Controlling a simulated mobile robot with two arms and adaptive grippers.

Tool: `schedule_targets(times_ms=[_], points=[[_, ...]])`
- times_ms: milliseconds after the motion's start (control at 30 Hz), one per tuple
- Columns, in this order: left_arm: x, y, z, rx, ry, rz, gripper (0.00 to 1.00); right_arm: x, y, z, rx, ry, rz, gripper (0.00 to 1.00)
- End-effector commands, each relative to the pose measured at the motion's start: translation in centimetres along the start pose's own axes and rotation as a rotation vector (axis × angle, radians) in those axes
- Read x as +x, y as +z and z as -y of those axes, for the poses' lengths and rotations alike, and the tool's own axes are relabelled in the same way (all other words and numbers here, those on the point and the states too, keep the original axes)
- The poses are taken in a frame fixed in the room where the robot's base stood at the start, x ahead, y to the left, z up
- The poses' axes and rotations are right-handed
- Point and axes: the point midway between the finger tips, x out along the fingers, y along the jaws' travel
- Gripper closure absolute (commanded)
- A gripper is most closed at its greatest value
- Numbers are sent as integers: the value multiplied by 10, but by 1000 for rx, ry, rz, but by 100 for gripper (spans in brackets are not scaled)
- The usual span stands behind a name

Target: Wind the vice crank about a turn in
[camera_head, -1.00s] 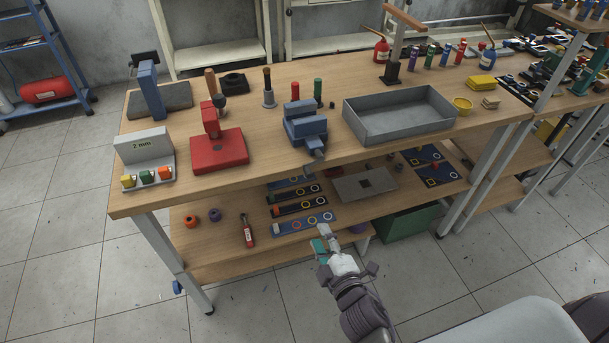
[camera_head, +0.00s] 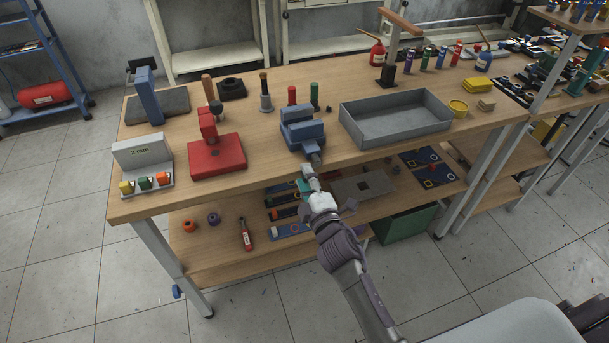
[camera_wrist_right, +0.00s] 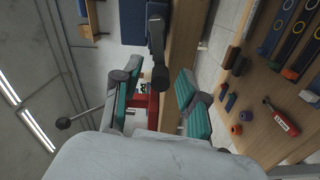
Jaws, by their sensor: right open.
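The blue vice (camera_head: 302,132) stands at the front edge of the workbench, its grey crank (camera_head: 315,158) pointing out over the edge. My right gripper (camera_head: 307,178) is in front of and just below the crank, open, with teal finger pads. In the right wrist view my right gripper (camera_wrist_right: 159,82) has its two pads apart, and the dark crank (camera_wrist_right: 157,45) reaches down toward the gap between them. I cannot tell whether a pad touches it. Part of the vice (camera_wrist_right: 133,20) shows at the top. My left gripper is not in view.
A red press (camera_head: 217,152) stands left of the vice and a grey tray (camera_head: 395,140) to its right. The lower shelf (camera_head: 210,250) below the crank holds several patterned plates, a grey plate (camera_head: 362,187) and a red bottle (camera_head: 246,235). The floor in front is clear.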

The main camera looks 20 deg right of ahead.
Motion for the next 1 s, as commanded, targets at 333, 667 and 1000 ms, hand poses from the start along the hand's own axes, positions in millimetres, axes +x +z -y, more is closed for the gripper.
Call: schedule_targets(times_ms=[333, 667, 1000], points=[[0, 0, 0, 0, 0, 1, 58, 9, 0, 0, 0, 0, 0, 58], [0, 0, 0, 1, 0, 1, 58, 9, 0, 0, 1, 0, 0, 100], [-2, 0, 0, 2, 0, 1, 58, 8, 0, 0, 17, -2, 1, 100]])
